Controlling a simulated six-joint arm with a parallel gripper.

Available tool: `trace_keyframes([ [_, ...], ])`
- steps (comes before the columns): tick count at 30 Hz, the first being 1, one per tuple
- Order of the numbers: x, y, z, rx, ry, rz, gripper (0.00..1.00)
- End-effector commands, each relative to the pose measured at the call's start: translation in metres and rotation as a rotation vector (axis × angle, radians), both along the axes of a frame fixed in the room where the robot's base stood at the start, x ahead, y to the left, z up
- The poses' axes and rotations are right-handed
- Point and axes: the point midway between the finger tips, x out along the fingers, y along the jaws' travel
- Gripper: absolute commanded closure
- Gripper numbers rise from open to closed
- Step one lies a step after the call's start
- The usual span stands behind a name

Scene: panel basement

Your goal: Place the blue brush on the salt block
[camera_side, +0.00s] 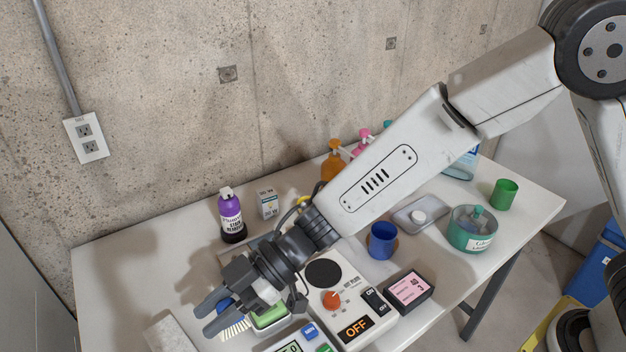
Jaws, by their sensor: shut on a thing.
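The blue brush (225,305) is between the fingers of my gripper (212,313), near the front left of the table. Its white bristles (237,329) show below the fingers; much of its blue body is hidden by them. My gripper is shut on it. A pale grey block (171,336), which looks like the salt block, lies to the left of and below my gripper in the picture. The bottom edge of the picture cuts it off. Whether the brush touches anything below it I cannot tell.
A green-topped item (270,316) sits right beside my gripper. A hot plate (341,300) with an OFF display, a blue cup (382,241) and a pink-screened box (410,289) stand to the right. A purple bottle (231,216) stands behind. The table's left side is clear.

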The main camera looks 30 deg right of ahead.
Motion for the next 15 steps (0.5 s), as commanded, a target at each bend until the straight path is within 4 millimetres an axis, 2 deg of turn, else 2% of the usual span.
trace_keyframes([
  [8,0.009,0.008,-0.006,0.000,0.000,0.001,1.00],
  [15,0.030,0.028,-0.019,0.000,0.000,0.001,1.00],
])
